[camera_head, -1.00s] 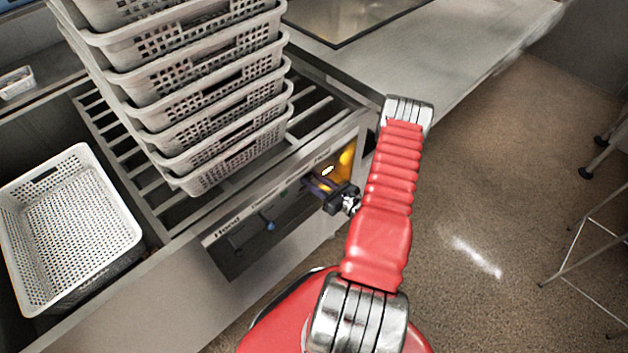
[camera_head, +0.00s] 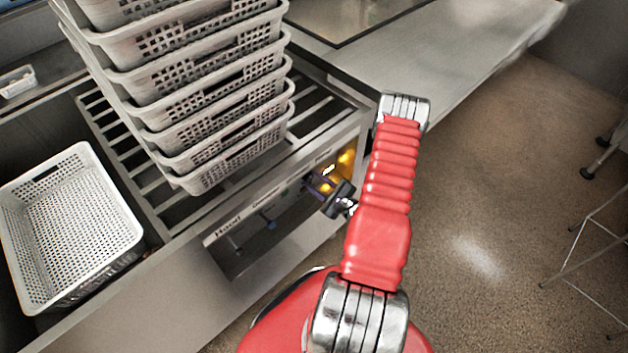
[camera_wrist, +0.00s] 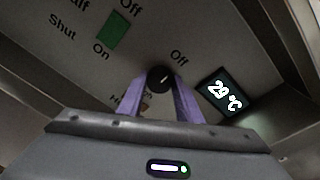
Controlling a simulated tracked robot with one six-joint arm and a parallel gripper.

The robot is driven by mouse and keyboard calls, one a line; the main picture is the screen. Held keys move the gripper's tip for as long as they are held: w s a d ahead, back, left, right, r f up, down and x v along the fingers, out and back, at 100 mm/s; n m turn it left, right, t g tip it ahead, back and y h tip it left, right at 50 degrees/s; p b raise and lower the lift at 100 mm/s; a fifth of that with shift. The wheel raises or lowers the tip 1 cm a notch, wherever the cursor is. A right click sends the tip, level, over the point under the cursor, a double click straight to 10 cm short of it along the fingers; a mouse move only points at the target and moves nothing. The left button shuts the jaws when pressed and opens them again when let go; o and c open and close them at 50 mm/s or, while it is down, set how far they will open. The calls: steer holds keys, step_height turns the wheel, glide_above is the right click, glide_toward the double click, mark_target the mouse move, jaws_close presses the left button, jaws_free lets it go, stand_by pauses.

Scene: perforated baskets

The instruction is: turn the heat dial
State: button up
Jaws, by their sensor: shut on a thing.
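The heat dial (camera_wrist: 159,79) is a small dark round knob on the metal control panel, in the middle of the wrist view. The word "Off" is printed to its upper right, and other lettering below it is partly hidden by my gripper. My gripper (camera_wrist: 160,88) has purple fingers, one on each side of the dial, and is shut on it. In the head view my gripper (camera_head: 318,185) reaches the front panel of the counter from the right; the dial is too small and covered to make out there.
A lit display (camera_wrist: 224,95) reads 29 °C beside the dial. A green switch (camera_wrist: 113,30) is at the upper left. A stack of white perforated baskets (camera_head: 205,110) stands on the rack above the panel. Another basket (camera_head: 70,225) sits at left.

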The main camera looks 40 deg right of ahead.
steer(key=shift+f, duration=0.1)
stand_by(0.3)
steer(key=o, duration=1)
steer(key=shift+o, duration=0.2)
steer(key=shift+s, duration=0.1)
steer(key=s+r, duration=0.1)
steer(key=s, duration=1.2)
steer(key=shift+s+d+r, duration=0.15)
steer(key=shift+s+r, duration=0.1)
steer(key=shift+s, duration=0.05)
